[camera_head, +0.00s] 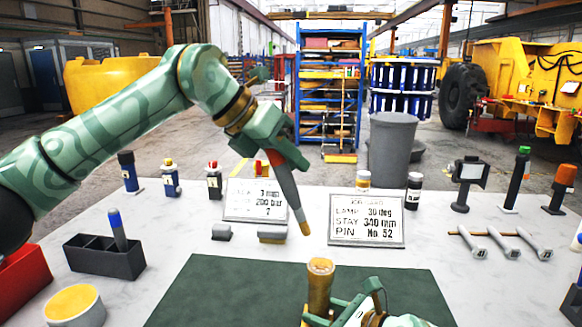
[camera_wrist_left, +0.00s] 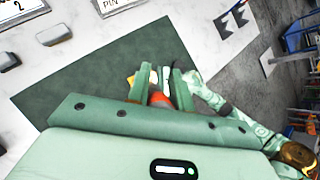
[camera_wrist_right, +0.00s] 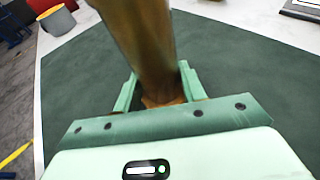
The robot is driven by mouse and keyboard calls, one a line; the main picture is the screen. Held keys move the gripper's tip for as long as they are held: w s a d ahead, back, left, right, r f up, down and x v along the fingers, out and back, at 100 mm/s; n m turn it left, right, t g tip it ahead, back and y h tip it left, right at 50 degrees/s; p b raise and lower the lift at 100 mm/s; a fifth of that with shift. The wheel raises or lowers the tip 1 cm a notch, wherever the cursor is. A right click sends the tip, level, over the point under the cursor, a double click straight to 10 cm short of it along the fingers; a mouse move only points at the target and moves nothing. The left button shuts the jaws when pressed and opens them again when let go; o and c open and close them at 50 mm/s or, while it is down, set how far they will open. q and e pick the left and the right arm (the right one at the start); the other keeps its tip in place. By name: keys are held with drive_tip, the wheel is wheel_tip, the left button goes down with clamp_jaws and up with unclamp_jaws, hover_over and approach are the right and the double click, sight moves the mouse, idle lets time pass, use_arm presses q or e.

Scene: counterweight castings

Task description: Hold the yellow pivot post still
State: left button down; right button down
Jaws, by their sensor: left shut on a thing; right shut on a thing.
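The yellow pivot post (camera_head: 320,285) looks brownish yellow and stands upright on the dark green mat (camera_head: 220,290) at the front. My right gripper (camera_head: 320,314) is shut around its lower part. The post (camera_wrist_right: 145,45) rises between the fingers in the right wrist view; its foot is hidden there. My left gripper (camera_head: 280,147) is above and left of the post, shut on a slim tool (camera_head: 289,195) with a red upper part, grey body and tan tip. The tool points down, its tip above the post's top and apart from it. Its red part (camera_wrist_left: 158,99) shows between the left fingers.
Two white cards (camera_head: 367,220) (camera_head: 254,200) stand behind the mat. Bottles line the back. Several numbered weights (camera_head: 508,246) lie right.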

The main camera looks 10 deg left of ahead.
use_arm(q)
drive_tip(key=shift+f, duration=3.2)
drive_tip(key=shift+d, duration=2.95)
drive_tip(key=shift+a, duration=3)
wheel_tip(320, 180, up, 7)
